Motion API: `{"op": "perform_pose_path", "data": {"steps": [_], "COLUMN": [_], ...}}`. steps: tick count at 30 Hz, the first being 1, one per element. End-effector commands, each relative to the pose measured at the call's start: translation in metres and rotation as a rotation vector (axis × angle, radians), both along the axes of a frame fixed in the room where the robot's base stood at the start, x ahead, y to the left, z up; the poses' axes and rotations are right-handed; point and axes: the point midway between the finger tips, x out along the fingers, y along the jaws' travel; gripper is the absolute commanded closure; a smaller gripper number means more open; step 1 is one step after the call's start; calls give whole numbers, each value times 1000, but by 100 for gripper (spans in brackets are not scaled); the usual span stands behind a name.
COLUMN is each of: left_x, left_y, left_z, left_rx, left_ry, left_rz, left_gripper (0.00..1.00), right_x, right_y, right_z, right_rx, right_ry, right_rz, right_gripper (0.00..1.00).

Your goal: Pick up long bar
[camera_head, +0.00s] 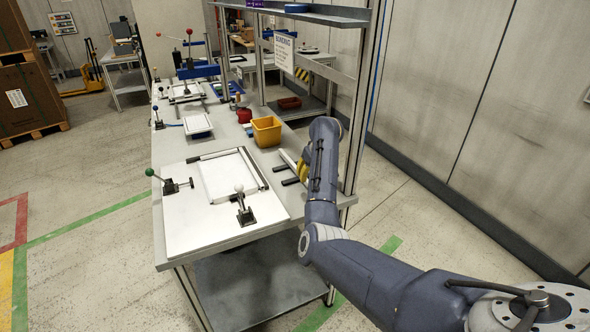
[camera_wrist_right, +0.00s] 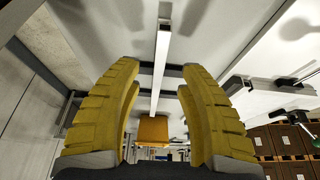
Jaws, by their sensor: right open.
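The long bar (camera_wrist_right: 162,50) is a thin, pale strip. In the right wrist view it runs lengthwise down the middle, in line with the gap between the fingers. In the head view it shows as a short pale piece (camera_head: 287,158) beside my right gripper, partly hidden by the arm. It appears to lie across dark supports (camera_head: 290,182) on the workbench. My right gripper (camera_wrist_right: 158,75) has yellow fingers, spread on either side of the bar, with no visible contact. In the head view the gripper (camera_head: 302,170) is mostly hidden behind its wrist. My left gripper is not in view.
A yellow bin (camera_head: 266,131) stands on the workbench beyond the bar. A white fixture plate (camera_head: 207,218) with toggle clamps (camera_head: 245,208) lies to the left. A shelf post (camera_head: 357,110) rises close to the right arm. A red container (camera_head: 244,115) stands farther back.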

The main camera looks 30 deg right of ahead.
Motion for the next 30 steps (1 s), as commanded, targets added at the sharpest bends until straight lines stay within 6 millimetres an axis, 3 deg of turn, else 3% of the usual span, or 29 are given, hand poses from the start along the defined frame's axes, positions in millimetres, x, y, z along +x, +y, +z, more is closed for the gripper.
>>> {"op": "perform_pose_path", "data": {"steps": [15,26,30], "left_x": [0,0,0], "left_y": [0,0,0], "left_z": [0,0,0], "left_rx": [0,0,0], "left_ry": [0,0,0], "left_rz": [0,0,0], "left_gripper": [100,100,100], "right_x": [18,21,21], "right_y": [-1,-1,-1], "right_z": [-44,-49,-49], "right_rx": [-1,-1,0], "right_ry": [2,0,0], "right_rz": [1,1,1], "right_gripper": [60,60,72]}}
